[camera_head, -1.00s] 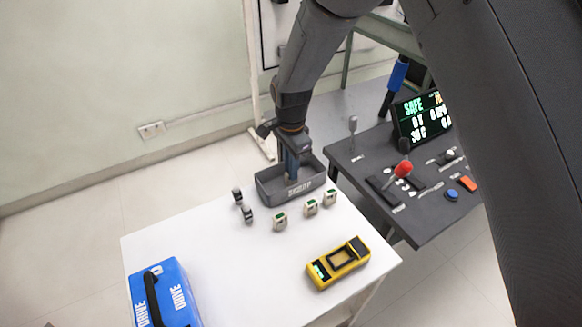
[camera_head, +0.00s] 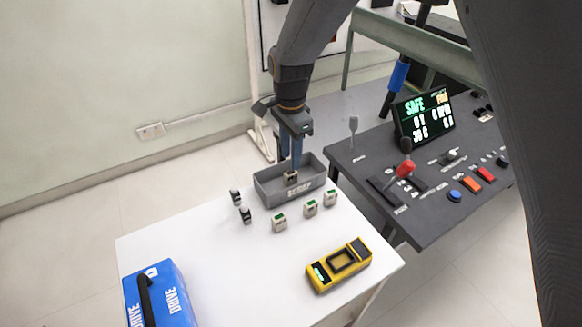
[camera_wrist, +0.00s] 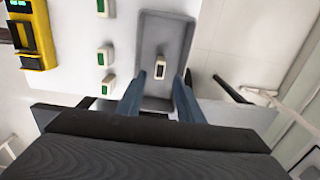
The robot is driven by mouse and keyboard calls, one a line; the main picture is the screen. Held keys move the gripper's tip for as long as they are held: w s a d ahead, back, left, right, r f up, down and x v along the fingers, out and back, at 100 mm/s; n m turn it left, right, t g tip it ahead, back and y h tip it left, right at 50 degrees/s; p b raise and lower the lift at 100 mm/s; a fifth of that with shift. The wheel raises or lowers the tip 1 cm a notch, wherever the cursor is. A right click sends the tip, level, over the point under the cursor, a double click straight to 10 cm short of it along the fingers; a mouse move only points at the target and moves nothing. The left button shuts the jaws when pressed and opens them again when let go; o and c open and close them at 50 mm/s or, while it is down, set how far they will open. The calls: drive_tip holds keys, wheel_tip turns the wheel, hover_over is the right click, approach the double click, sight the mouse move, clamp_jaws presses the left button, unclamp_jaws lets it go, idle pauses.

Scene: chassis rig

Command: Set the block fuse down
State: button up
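The block fuse (camera_head: 291,177), a small cream block with a dark mark, lies inside the grey scrap tray (camera_head: 306,190) at the table's far edge. In the wrist view the block fuse (camera_wrist: 160,69) rests on the tray floor (camera_wrist: 166,35), near its middle. My gripper (camera_head: 291,165) points down over the tray. In the wrist view the blue fingers of my gripper (camera_wrist: 160,82) are spread apart, with a gap on both sides of the fuse. The gripper is open and empty.
Several small parts stand on the white table (camera_head: 200,265) before the tray, including a green-topped block (camera_head: 280,222). A yellow meter (camera_head: 339,265) and a blue drive case (camera_head: 160,294) lie nearer. A dark control bench (camera_head: 430,215) with levers stands right.

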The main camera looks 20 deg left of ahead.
sight(291, 173)
wheel_tip(291, 173, up, 7)
drive_tip(key=b, duration=0.2)
drive_tip(key=w+d+n, duration=0.1)
drive_tip(key=d+n, duration=0.2)
drive_tip(key=d, duration=1.9)
drive_tip(key=s+d+n, duration=0.2)
drive_tip(key=s+d, duration=0.4)
drive_tip(key=d, duration=0.4)
drive_tip(key=s+d+f+n+t, duration=0.1)
drive_tip(key=s+d+n, duration=0.1)
drive_tip(key=s+d, duration=0.4)
drive_tip(key=d, duration=0.4)
drive_tip(key=shift+f+n, duration=0.15)
drive_tip(key=shift+n, duration=0.25)
